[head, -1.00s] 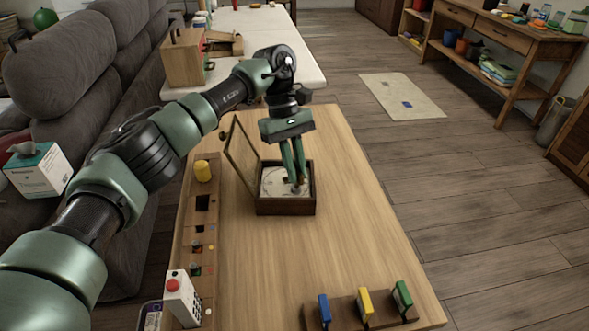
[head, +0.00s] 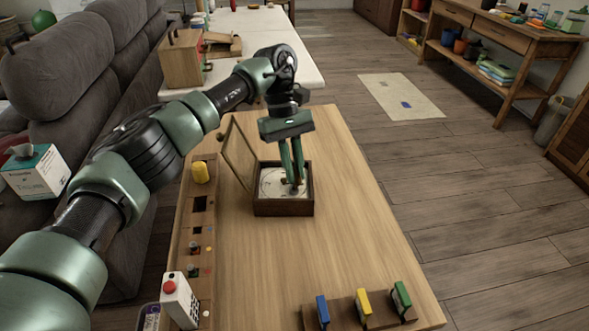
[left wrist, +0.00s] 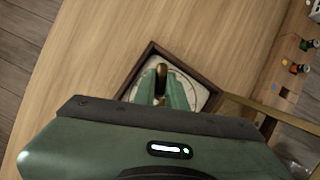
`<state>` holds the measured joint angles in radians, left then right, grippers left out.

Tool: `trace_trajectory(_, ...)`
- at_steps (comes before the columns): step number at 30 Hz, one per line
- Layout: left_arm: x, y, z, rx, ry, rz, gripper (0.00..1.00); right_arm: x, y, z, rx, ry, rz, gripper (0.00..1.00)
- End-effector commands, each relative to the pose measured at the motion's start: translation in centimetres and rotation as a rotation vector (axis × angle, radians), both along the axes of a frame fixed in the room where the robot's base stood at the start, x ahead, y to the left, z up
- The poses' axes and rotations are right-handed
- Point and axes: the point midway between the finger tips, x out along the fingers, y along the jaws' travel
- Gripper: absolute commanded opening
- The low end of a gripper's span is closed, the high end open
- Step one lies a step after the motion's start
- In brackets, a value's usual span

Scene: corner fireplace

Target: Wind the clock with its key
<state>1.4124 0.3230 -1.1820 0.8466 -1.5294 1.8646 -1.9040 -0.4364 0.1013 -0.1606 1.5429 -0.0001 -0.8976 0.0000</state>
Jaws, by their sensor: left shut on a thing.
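The clock (head: 283,207) is a dark wooden square case lying on the wooden table, with a pale round dial facing up. Its glazed door (head: 239,156) stands open on the left side. My left gripper (head: 297,183) points down into the case over the dial, its fingers shut on the brass key. In the left wrist view the key (left wrist: 161,73) shows between the fingertips, over the dial. The clock case (left wrist: 150,53) surrounds them there. The fingers hide part of the dial, and I cannot tell how deep the key sits. My right gripper is not in view.
A wooden strip with slots and a yellow cylinder (head: 200,172) runs along the table's left edge. A white box with a red button (head: 180,300) is at the front left. A rack with blue, yellow and green pieces (head: 343,311) is at the front. The table right of the clock is clear.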

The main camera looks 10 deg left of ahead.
Motion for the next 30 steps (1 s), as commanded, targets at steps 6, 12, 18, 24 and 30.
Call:
trace_trajectory(6, 0.0, 0.2, -0.5, 0.009, 0.003, -0.094, 0.00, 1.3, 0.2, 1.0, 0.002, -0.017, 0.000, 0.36)
trace_trajectory(12, 0.0, 0.2, -0.4, 0.009, 0.004, -0.193, 0.00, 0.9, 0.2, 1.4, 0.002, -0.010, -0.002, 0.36)
trace_trajectory(18, -0.1, 0.3, -0.4, 0.009, 0.005, -0.207, 0.00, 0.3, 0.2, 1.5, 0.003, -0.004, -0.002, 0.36)
trace_trajectory(24, -0.1, 0.3, -0.4, 0.009, 0.006, -0.205, 0.00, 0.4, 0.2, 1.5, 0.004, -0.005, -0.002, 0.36)
trace_trajectory(30, -0.2, 0.4, -0.4, 0.009, 0.007, -0.205, 0.00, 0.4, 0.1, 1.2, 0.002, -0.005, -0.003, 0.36)
